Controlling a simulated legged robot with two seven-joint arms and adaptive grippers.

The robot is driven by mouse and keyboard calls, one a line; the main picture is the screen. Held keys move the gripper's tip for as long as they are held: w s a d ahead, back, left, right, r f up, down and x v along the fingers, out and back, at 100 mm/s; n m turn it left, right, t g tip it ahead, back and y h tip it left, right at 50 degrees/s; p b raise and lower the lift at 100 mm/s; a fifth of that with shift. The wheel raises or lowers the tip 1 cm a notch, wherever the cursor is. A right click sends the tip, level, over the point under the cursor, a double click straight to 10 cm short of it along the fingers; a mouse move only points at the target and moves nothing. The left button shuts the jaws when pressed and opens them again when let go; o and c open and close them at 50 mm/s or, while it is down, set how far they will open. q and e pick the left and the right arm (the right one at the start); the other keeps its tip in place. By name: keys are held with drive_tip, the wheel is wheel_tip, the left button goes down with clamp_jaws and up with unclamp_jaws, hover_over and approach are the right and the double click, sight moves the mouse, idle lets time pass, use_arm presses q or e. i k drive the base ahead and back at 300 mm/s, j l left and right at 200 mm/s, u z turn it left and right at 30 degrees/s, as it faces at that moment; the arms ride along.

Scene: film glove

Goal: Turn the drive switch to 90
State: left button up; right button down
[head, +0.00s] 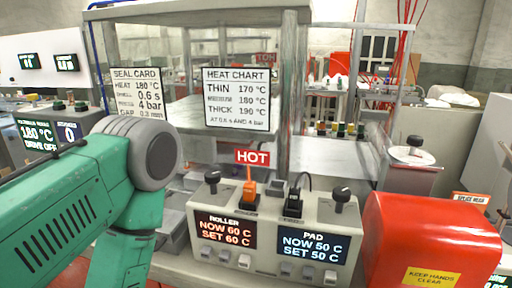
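A panel at the left edge has a display (38,134) reading 180 °C and DRIVE OFF, and a second display (69,132) reading 0. Small dark knobs (58,105) sit on top of this panel. My arm partly covers the panel, and I cannot tell which control is the drive switch. My teal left arm comes in from the left and bends downward at a grey joint. Its gripper is out of the picture. My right arm and gripper are not in view.
A grey control box (270,211) in front has black knobs, two plugs, and ROLLER 60 C and PAD 50 C displays. A HOT sign (253,157) stands behind it. A red cover (425,235) fills the lower right. A framed machine (200,60) with cards stands behind.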

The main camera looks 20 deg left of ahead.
sight(33, 98)
drive_tip(key=i+j, duration=0.1)
drive_tip(key=j, duration=1.4)
drive_tip(key=i+j, duration=0.15)
drive_tip(key=j, duration=0.6)
drive_tip(key=i+j, duration=0.1)
drive_tip(key=j, duration=0.6)
